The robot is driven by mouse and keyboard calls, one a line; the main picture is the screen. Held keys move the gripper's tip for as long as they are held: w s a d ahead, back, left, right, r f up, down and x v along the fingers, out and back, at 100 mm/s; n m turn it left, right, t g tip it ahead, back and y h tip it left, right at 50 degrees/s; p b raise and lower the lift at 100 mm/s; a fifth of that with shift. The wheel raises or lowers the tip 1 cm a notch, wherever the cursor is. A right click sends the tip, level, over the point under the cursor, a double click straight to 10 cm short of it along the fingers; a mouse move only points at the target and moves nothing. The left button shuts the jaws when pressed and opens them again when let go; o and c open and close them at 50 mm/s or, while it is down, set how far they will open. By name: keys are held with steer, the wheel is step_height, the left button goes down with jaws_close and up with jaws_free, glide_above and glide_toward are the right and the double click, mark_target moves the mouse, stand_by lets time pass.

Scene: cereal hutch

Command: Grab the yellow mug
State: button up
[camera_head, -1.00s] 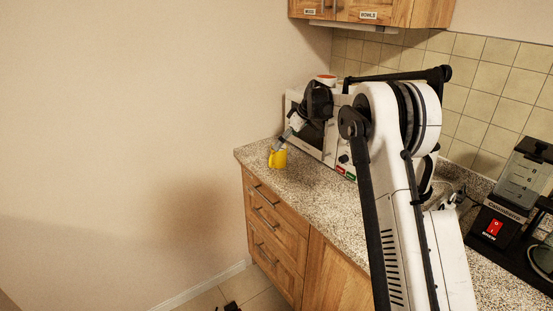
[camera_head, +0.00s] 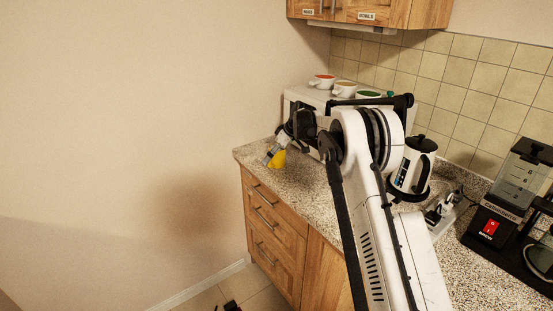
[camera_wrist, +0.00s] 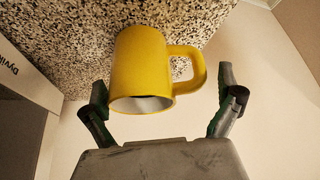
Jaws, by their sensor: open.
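The yellow mug (camera_head: 277,160) stands on the speckled counter near its far left end. In the wrist view the yellow mug (camera_wrist: 143,70) sits between and just beyond my open fingers, with its handle toward the right finger. My gripper (camera_wrist: 165,105) is open and empty. In the head view my gripper (camera_head: 270,160) is at the mug and hides part of it. I cannot tell whether a finger touches the mug.
A white microwave (camera_head: 291,98) stands behind my arm, with several cups on top, among them a red-topped cup (camera_head: 322,81). A kettle (camera_head: 413,165) and a coffee maker (camera_head: 515,195) stand to the right. The wall (camera_head: 150,120) is close on the left.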

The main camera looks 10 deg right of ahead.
steer(key=c, duration=1.2)
steer(key=shift+r, duration=0.1)
steer(key=shift+c, duration=0.2)
